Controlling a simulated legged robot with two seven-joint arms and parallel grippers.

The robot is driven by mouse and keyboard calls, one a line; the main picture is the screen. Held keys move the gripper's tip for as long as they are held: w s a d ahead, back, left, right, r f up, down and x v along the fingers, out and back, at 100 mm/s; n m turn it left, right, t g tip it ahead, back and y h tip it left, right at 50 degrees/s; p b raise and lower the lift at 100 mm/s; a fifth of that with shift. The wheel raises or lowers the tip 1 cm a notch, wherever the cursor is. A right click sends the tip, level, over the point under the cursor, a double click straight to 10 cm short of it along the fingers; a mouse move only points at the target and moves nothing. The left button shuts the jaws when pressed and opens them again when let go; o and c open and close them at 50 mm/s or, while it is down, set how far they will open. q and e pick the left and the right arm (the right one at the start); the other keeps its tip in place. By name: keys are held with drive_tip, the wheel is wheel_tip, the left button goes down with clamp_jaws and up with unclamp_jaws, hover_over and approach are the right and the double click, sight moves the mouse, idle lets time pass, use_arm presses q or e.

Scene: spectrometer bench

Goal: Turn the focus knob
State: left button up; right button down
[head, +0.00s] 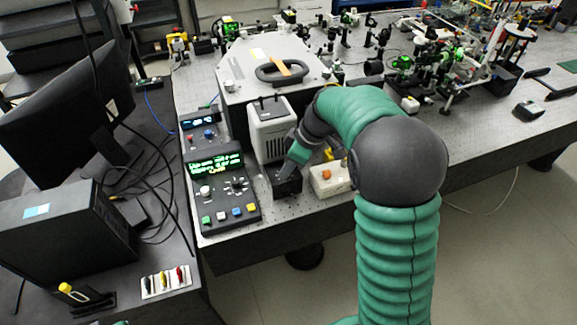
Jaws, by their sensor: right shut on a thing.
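My right gripper (286,171) reaches down from my green arm to a small black block (288,188) near the front edge of the bench. Its fingers are shut at the top of this block, on what seems to be the focus knob. The knob itself is too small and too covered by the fingers to make out, so its angle cannot be told. My left gripper is not in view.
A white spectrometer box (272,128) stands just behind the gripper. A white box with an orange knob (329,178) sits close on the right. A control panel with knobs and coloured buttons (222,190) lies to the left. Optics crowd the back.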

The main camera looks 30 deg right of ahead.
drive_tip(key=shift+w+r, duration=0.25)
drive_tip(key=shift+r, duration=0.05)
idle(0.4)
drive_tip(key=c, duration=1.7)
unclamp_jaws()
drive_tip(key=o, duration=0.4)
drive_tip(key=shift+a+f, duration=0.1)
drive_tip(key=shift+f, duration=0.05)
drive_tip(key=shift+s+r, duration=0.15)
drive_tip(key=shift+r, duration=0.05)
drive_tip(key=p+v, duration=0.1)
drive_tip(key=v, duration=1.5)
drive_tip(key=shift+r, duration=0.1)
